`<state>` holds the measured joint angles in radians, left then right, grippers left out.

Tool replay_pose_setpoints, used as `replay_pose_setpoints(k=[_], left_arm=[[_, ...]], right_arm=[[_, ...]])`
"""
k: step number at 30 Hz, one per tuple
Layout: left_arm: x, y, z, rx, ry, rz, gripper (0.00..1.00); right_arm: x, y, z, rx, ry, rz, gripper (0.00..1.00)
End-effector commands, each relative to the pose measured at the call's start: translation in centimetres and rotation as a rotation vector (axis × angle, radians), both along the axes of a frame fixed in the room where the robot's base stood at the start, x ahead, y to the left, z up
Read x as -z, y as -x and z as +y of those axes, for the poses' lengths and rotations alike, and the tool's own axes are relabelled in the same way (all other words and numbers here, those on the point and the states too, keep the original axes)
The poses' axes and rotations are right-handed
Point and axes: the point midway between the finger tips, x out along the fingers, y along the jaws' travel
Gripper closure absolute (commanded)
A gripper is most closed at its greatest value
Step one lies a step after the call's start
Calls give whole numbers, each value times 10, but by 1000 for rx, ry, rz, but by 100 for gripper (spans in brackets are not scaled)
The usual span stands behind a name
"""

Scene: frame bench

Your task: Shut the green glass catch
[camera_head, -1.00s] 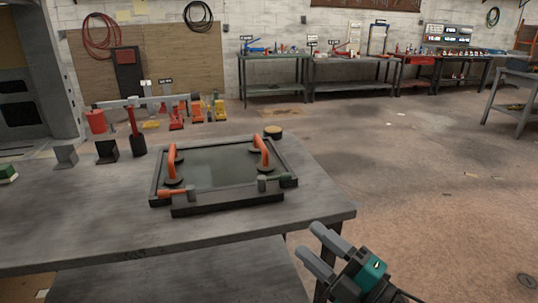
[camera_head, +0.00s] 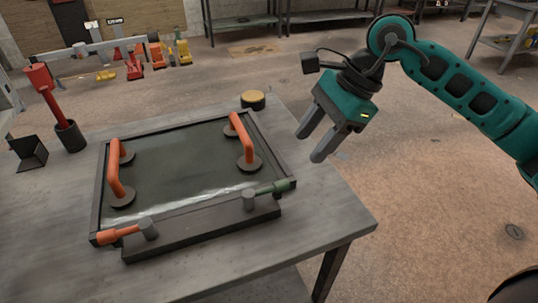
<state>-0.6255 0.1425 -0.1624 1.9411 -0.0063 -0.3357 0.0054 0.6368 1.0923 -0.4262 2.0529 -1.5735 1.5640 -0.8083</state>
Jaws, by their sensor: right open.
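The green glass catch (camera_head: 270,189) sits at the front right corner of the dark frame (camera_head: 285,163) on the bench. Its handle points right from a grey pivot, along the front rail. The glass pane (camera_head: 190,160) lies in the frame, with two orange suction-cup handles on it. An orange catch (camera_head: 120,234) is at the front left corner, its handle pointing left. My right gripper (camera_head: 310,148) is open and empty, above and to the right of the green catch, apart from it, fingers pointing down and left. My left gripper is not in view.
A round yellow-topped pot (camera_head: 253,98) stands behind the frame's far right corner. A red post tool (camera_head: 50,100) and a black holder (camera_head: 29,152) stand at the left of the bench (camera_head: 320,215). Bare bench top lies right of the frame.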

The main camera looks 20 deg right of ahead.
Motion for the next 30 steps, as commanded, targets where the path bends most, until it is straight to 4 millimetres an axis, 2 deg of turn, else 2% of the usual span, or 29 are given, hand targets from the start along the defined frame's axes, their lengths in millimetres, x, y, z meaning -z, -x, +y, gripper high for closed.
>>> replay_pose_setpoints(k=[3, 7, 21, 25, 30], left_arm=[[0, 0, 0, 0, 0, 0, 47], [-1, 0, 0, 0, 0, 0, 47], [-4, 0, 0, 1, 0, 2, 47], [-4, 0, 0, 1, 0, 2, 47], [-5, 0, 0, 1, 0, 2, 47]], right_arm=[[-2, -1, -10, -3, 53, -14, 49], [8, -3, -7, -5, 57, -12, 49], [90, -17, 28, -3, 52, -10, 49], [105, -20, 34, -2, 51, -12, 49], [114, -22, 37, -2, 53, -13, 49]])
